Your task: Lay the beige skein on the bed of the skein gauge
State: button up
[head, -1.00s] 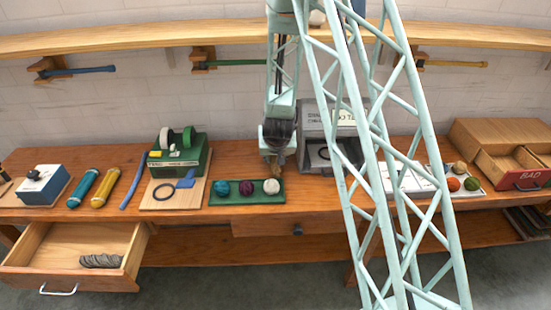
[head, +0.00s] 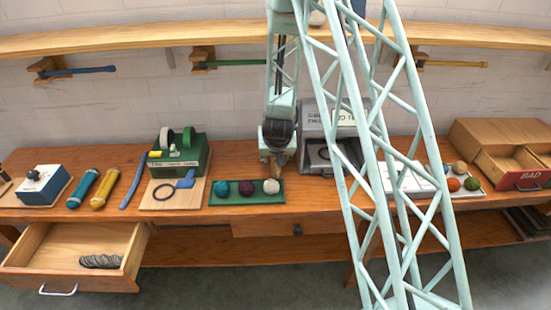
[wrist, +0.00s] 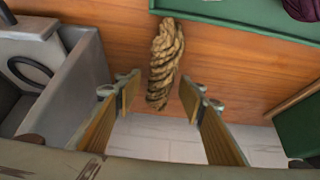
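The beige skein (wrist: 165,60), a twisted hank, shows in the wrist view over the wooden bench top, between the green tray and the pale tiled wall. My gripper (wrist: 160,97) is open around its lower end, with a gap on both sides. In the head view my gripper (head: 276,166) is low over the bench behind the green tray, and the skein cannot be told apart from the fingers. The grey machine (head: 316,120) just right of my gripper looks like the skein gauge; its lettering is unclear. It also shows in the wrist view (wrist: 70,85), and my lattice arm partly hides it.
The green tray (head: 247,202) holds three balls. A green machine (head: 190,158) stands left. An open drawer (head: 60,240) holds a grey skein (head: 101,261). A box marked BAD (head: 525,180) stands far right. A white-topped unit (head: 405,178) is partly behind my arm.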

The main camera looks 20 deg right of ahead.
jog(key=shift+p+v, duration=1.1)
jog(key=shift+v, duration=5)
jog(key=shift+w, duration=0.1)
jog(key=shift+r, duration=0.1)
jog(key=s+a+r+n+y, duration=0.1)
jog(key=s+a+r, duration=0.3)
jog(key=s+r, duration=0.6)
jog(key=s+a+r+n+y, duration=0.15)
jog(key=s+a+r, duration=0.4)
jog(key=r, duration=0.75)
jog(key=s+d+r, duration=0.1)
jog(key=s+r, duration=0.2)
jog(key=s, duration=0.7)
jog(key=s+d+r+g, duration=0.1)
jog(key=s+r, duration=0.2)
jog(key=s, duration=0.7)
jog(key=s+d+r+g, duration=0.1)
jog(key=s+r, duration=0.3)
jog(key=s, duration=0.7)
jog(key=shift+n, duration=0.45)
